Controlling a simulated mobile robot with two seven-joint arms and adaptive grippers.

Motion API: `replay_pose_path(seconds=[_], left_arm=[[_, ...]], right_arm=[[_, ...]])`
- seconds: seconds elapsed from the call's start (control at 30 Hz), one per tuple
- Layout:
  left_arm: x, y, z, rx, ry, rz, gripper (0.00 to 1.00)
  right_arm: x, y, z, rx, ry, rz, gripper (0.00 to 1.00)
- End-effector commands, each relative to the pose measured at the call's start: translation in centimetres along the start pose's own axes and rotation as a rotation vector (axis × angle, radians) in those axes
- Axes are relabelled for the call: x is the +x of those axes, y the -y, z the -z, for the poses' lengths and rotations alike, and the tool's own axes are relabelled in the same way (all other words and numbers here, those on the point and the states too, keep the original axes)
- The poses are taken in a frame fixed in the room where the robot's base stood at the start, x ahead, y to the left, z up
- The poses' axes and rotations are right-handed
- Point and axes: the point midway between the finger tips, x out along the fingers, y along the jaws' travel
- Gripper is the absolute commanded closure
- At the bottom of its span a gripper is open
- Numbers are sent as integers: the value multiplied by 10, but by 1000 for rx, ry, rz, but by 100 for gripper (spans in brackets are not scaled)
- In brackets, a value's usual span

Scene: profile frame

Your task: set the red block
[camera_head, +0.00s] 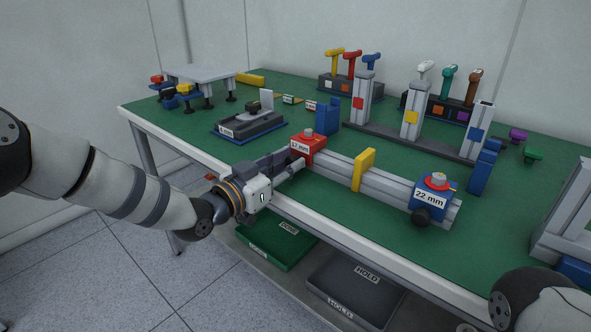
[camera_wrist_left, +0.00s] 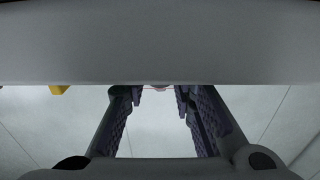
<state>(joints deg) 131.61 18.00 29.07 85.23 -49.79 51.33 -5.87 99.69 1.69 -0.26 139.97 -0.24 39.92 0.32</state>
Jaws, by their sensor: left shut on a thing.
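The red block (camera_head: 309,149) bears a white label that seems to read 17 mm and has a grey knob on top. It sits at the left end of a grey profile rail (camera_head: 335,172) near the table's front edge. My left gripper (camera_head: 294,163) comes in from the front left and is shut on the red block. In the left wrist view, its fingers (camera_wrist_left: 158,105) stand apart, with only a thin red line between the tips; the wrist housing hides most of the block. A yellow piece (camera_head: 364,170) and a blue block (camera_head: 433,198) labelled 22 mm sit farther right along the rail.
Behind the rail stand grey posts with coloured squares (camera_head: 410,118) and racks of coloured handles (camera_head: 350,85). A grey gauge-like fixture (camera_head: 248,122) is at left. Green (camera_head: 283,247) and dark (camera_head: 355,285) trays lie below the table's front edge. Part of my right arm shows at lower right.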

Motion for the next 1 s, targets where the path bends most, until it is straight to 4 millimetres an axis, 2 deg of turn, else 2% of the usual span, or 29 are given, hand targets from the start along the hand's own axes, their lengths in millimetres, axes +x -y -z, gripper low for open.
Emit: replay_pose_path(seconds=[0.17, 0.2, 0.3, 0.57, 0.67, 1.0], left_arm=[[-1, 5, 1, 1, 0, 11, 100], [-1, 5, 1, 1, 0, 11, 74], [-1, 5, 1, 1, 0, 12, 57], [-1, 3, 1, 0, 0, 8, 57], [-10, 3, 0, -1, 2, 7, 57], [-96, 4, 1, -3, 1, 11, 57]], right_arm=[[-1, 0, 0, 0, -2, 0, 60], [-1, 0, 0, 0, -2, 0, 60], [-1, 0, 0, 0, -2, 0, 60], [-1, 0, 0, -1, -2, 0, 60], [-1, 0, 0, -1, -2, 0, 60], [-1, 0, 0, 0, -2, 0, 60]])
